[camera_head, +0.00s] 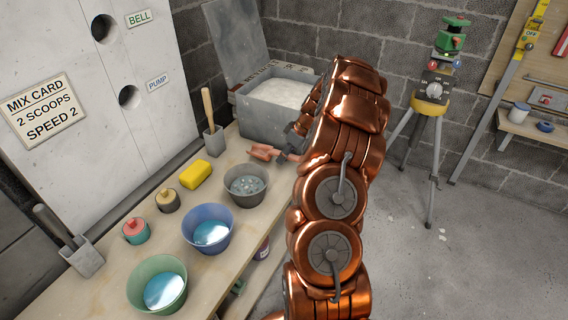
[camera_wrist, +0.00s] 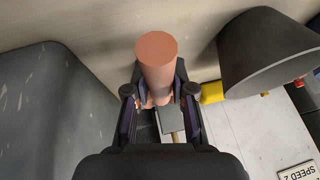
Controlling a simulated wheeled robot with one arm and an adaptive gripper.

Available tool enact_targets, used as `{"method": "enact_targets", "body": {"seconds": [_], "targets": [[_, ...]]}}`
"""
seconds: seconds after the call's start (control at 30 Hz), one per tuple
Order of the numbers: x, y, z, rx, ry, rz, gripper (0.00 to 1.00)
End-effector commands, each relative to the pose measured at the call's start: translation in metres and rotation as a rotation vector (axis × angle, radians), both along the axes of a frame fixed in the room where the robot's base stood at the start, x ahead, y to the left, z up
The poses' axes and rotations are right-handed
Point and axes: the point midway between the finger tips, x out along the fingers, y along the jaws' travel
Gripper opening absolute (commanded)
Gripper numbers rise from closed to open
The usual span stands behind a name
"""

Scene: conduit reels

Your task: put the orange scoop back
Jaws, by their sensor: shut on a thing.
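The orange scoop (camera_head: 262,151) shows as a small salmon-orange shape at the end of my arm, between the grey bin and the dark grey bowl in the head view. My gripper (camera_head: 284,152) is shut on it and mostly hidden by my arm. In the wrist view, my gripper (camera_wrist: 156,92) has its fingers on both sides of a salmon-orange cylinder, part of the scoop (camera_wrist: 157,62). The rest of the scoop is hidden there. The grey bin (camera_head: 248,115) holds white powder and has its lid raised.
The dark grey bowl (camera_head: 246,201), blue bowl (camera_head: 190,237) and green bowl (camera_head: 138,288) line the bench. A grey holder (camera_head: 214,146) with a wooden-handled tool stands by the wall, near a yellow sponge (camera_head: 195,174). A tripod (camera_head: 433,130) stands right of my arm.

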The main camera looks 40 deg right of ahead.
Motion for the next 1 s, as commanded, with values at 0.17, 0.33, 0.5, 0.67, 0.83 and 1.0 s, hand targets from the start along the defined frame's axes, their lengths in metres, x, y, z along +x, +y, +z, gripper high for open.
{"method": "enact_targets", "body": {"seconds": [0.17,0.33,0.5,0.67,0.83,1.0], "targets": [[0.002,0.001,-0.009,0.002,0.001,-0.001,0.00],[0.001,0.001,-0.031,0.002,0.004,-0.002,0.00],[0.001,0.001,-0.036,0.002,0.001,-0.001,0.00],[0.001,0.001,-0.037,0.001,0.001,0.000,0.00],[0.001,0.001,-0.038,0.000,0.001,-0.001,0.31],[0.001,0.001,-0.038,0.001,0.001,0.000,0.48]]}}
